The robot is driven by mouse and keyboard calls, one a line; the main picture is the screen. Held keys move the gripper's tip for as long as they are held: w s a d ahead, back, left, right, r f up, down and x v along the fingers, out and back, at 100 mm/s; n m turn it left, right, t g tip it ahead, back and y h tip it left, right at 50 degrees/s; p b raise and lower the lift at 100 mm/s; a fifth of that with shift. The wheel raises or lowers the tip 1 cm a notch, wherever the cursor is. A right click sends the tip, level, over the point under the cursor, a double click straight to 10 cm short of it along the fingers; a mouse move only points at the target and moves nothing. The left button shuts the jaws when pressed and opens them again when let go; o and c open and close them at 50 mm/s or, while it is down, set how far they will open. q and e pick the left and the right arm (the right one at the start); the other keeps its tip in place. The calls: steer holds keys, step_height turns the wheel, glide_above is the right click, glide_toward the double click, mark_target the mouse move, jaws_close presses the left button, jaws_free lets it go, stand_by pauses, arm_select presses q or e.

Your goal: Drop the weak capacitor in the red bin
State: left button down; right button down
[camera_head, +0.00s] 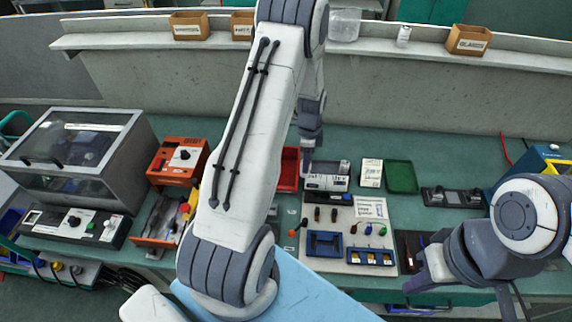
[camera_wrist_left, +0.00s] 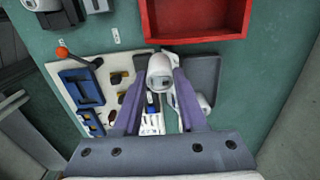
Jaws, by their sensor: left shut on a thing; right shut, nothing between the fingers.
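The weak capacitor, a white cylinder (camera_wrist_left: 160,72), is between the two purple-grey fingers of my left gripper (camera_wrist_left: 161,82) in the left wrist view. I cannot make it out clearly in the head view. The left gripper (camera_head: 307,168) points down over the table there, at the right side of the red bin (camera_head: 289,169). In the left wrist view the red bin (camera_wrist_left: 197,37) lies just beyond the held capacitor, and its visible floor is bare. My right gripper (camera_head: 424,280) is shut and empty at the lower right, near the table's front edge.
A dark grey tray (camera_wrist_left: 204,72) lies beside the red bin. A green tray (camera_head: 401,177) is further right. A white board (camera_head: 347,220) with small parts and blue holders stands in front. A clear-lidded chamber (camera_head: 75,145) and an orange box (camera_head: 178,160) are at the left.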

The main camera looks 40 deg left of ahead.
arm_select(q)
steer(key=w+a+r+m+p, duration=0.1)
steer(key=a+r+m+p, duration=0.1)
steer(key=a+m, duration=0.75)
step_height(320, 180, down, 6)
steer(key=a+b, duration=0.2)
steer(key=b, duration=0.2)
steer(key=shift+n, duration=0.45)
steer(key=shift+w+r, duration=0.1)
steer(key=shift+c, duration=1.9)
jaws_free()
